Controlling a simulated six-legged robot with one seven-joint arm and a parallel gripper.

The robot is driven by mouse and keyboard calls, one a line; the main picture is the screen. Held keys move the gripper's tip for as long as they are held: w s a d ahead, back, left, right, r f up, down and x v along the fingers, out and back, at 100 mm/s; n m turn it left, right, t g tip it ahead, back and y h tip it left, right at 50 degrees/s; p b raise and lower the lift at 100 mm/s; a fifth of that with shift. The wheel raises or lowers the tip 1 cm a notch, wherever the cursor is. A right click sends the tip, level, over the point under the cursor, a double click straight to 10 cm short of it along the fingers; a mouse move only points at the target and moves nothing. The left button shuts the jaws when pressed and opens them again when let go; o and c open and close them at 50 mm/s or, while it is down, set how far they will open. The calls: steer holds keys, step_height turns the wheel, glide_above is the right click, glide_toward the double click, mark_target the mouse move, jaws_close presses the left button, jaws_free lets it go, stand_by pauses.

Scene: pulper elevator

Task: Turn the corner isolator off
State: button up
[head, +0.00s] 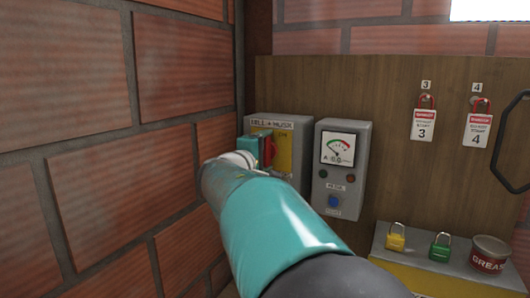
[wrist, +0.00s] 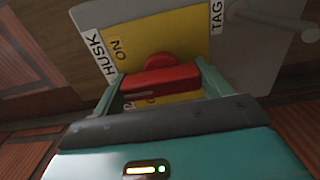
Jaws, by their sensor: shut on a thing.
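The corner isolator is a grey box (head: 290,124) with a yellow plate, on the wooden board right beside the brick corner. Its label is partly readable and ends in "HUSK". In the wrist view, the yellow plate (wrist: 187,34) carries "ON" beside a red rotary handle (wrist: 160,80). The red handle also shows in the head view (head: 267,151). My gripper (wrist: 158,84) is shut on the handle, with one green finger at each end of it. In the head view, my gripper (head: 256,151) and arm hide the lower part of the box.
A grey meter box (head: 341,170) with a dial, lamps and a blue button stands close to the right. Tags 3 (head: 424,124) and 4 (head: 477,130) hang farther right. Below are a yellow padlock (head: 396,238), a green padlock (head: 440,248) and a grease tin (head: 489,255). A brick wall (head: 100,140) closes the left.

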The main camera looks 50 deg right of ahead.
steer(key=shift+n, duration=0.3)
steer(key=n, duration=0.4)
steer(key=shift+w, duration=0.15)
steer(key=n, duration=0.4)
steer(key=shift+a+n, duration=0.1)
steer(key=shift+n, duration=0.3)
steer(key=n, duration=0.4)
steer(key=shift+w+f+n, duration=0.1)
steer(key=shift+f+n, duration=0.05)
steer(key=shift+n, duration=0.15)
steer(key=shift+f+n, duration=0.15)
steer(key=shift+n, duration=1.95)
steer(key=o, duration=1)
